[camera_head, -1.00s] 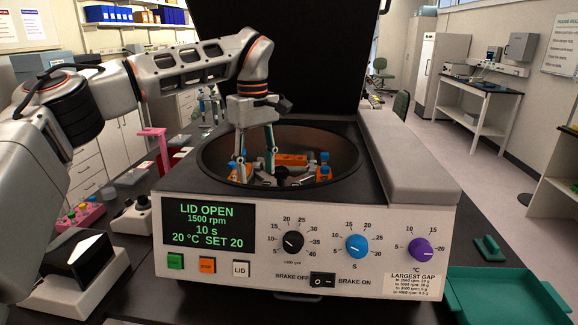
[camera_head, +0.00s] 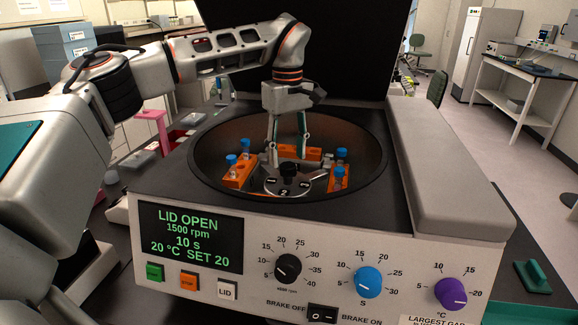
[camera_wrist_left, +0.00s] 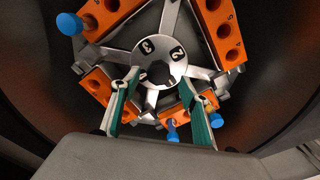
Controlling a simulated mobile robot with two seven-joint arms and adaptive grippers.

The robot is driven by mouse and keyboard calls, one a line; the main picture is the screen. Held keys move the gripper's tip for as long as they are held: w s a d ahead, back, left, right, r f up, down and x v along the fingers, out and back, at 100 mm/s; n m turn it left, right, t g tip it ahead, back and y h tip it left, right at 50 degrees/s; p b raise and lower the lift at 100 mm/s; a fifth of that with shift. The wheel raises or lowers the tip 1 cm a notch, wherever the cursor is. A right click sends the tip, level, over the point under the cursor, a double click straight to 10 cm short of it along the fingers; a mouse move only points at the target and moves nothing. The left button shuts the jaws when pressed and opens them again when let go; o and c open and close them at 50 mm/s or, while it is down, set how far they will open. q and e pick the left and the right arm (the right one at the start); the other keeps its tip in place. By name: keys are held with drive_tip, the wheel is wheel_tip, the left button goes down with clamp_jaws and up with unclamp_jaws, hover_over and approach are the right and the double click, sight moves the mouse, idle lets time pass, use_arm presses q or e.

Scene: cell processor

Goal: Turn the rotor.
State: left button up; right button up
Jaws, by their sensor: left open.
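The rotor (camera_head: 270,185) sits in the open centrifuge bowl, a silver hub with numbers, a dark centre knob and arms. It carries orange tube holders, one at the left (camera_head: 240,177), one at the right (camera_head: 338,181) and one at the back (camera_head: 312,153). Several blue-capped tubes stand in them. My left gripper (camera_head: 289,155) points down into the bowl, open, its fingers above and just behind the knob. In the left wrist view the fingers (camera_wrist_left: 160,82) are spread in front of the numbered hub (camera_wrist_left: 164,47), with nothing between them. I cannot tell whether they touch the rotor.
The centrifuge's raised black lid (camera_head: 300,40) stands behind the bowl. Its front panel (camera_head: 262,262) has dials and a screen reading LID OPEN. The bowl wall (camera_head: 215,150) surrounds the gripper closely. A pink rack (camera_head: 150,125) stands at the left.

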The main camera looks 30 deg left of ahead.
sight(288, 165)
use_arm(q)
drive_tip(key=shift+w+f, duration=0.15)
drive_tip(key=shift+f, duration=2.2)
clamp_jaws()
